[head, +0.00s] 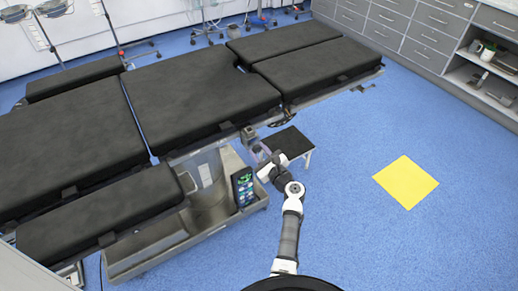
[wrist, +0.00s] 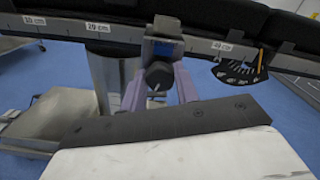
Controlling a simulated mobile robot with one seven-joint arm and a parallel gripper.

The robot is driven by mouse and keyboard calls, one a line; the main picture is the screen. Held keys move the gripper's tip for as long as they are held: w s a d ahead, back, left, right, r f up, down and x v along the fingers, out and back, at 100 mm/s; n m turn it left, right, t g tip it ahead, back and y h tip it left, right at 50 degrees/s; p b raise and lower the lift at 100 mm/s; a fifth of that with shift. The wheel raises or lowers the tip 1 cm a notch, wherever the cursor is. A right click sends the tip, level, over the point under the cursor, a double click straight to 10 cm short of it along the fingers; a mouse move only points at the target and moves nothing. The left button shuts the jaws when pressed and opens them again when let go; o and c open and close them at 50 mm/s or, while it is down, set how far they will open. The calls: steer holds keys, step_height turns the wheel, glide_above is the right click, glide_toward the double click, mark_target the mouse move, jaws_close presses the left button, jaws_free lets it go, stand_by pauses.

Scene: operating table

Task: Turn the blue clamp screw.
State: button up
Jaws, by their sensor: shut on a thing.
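The clamp (wrist: 163,31) sits on the side rail of the operating table (head: 200,95), between the 20 cm and 40 cm marks. It has a blue part (wrist: 167,48) at its middle and a dark round screw knob (wrist: 158,75) with a pale mark below that. My gripper (wrist: 159,82) has its two purple fingers on either side of the knob and is shut on it. In the head view, my gripper (head: 262,154) is at the near edge of the table, just below the clamp (head: 249,135). The knob is too small to make out there.
A dark-topped step stool (head: 288,143) stands close beside my gripper, to the right. The table's column and base (head: 205,205), with a screen (head: 243,187), are to the left. A dark angle scale (wrist: 240,72) hangs on the rail. Open floor lies around a yellow square (head: 405,182).

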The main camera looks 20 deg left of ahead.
steer(key=shift+m, duration=0.4)
steer(key=o, duration=1)
steer(key=shift+c, duration=0.2)
steer(key=b+v, duration=0.2)
steer(key=v, duration=1.2)
steer(key=shift+b, duration=0.3)
steer(key=shift+a, duration=0.1)
